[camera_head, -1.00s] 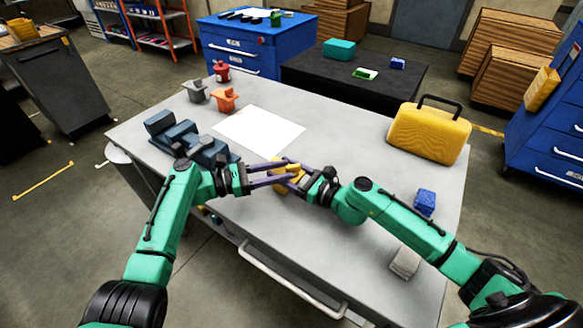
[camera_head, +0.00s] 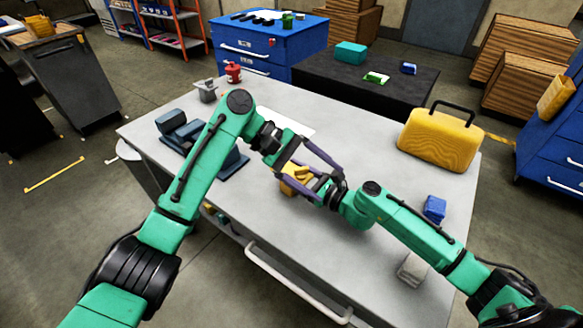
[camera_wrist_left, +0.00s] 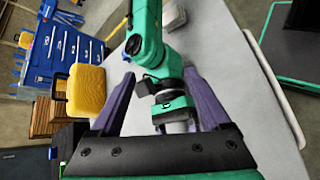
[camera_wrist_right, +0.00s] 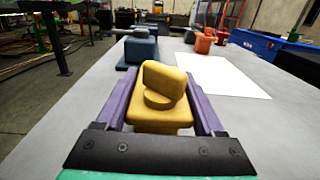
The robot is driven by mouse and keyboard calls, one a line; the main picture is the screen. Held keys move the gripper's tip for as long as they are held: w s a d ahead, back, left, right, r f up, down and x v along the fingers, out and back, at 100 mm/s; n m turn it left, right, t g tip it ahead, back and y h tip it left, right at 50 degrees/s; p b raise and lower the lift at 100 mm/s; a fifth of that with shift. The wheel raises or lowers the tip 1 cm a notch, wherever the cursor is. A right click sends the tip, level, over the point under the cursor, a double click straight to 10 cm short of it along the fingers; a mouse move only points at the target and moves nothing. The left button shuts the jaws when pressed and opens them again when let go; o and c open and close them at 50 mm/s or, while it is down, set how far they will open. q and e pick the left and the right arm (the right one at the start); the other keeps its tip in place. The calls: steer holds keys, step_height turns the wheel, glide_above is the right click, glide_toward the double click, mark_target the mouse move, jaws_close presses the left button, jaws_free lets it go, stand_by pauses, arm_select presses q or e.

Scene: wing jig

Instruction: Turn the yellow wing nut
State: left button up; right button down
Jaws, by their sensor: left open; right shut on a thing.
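The yellow wing nut (camera_head: 292,184) is a block-like body with a round boss and a tilted wing on top; it also shows in the right wrist view (camera_wrist_right: 162,88). My right gripper (camera_wrist_right: 160,112) is shut on its lower body, one purple finger on each side. Whether the nut touches the table cannot be told. My left gripper (camera_head: 324,186) is open, its fingers spread over the right gripper's wrist area. In the left wrist view its fingers (camera_wrist_left: 160,85) have my right wrist between them, and the nut is not visible there.
A dark blue-grey stepped block (camera_head: 180,128) stands at the table's left, with grey (camera_head: 207,91) and red (camera_head: 233,72) pieces behind. A white sheet (camera_wrist_right: 215,75) lies on the table (camera_head: 405,195). A yellow case (camera_head: 440,138) and a blue block (camera_head: 434,208) stand right.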

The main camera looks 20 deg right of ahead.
arm_select(q)
steer(key=s+d+r+m+t+y, duration=0.2)
steer(key=s+d+m+y, duration=0.1)
steer(key=s+m+y, duration=0.15)
steer(key=n+t+y, duration=0.1)
steer(key=t+y, duration=0.4)
steer(key=t, duration=0.3)
glide_toward(303, 168)
steer(key=x, duration=0.8)
steer(key=shift+w+f, duration=0.1)
steer(key=shift+f, duration=0.3)
jaws_close()
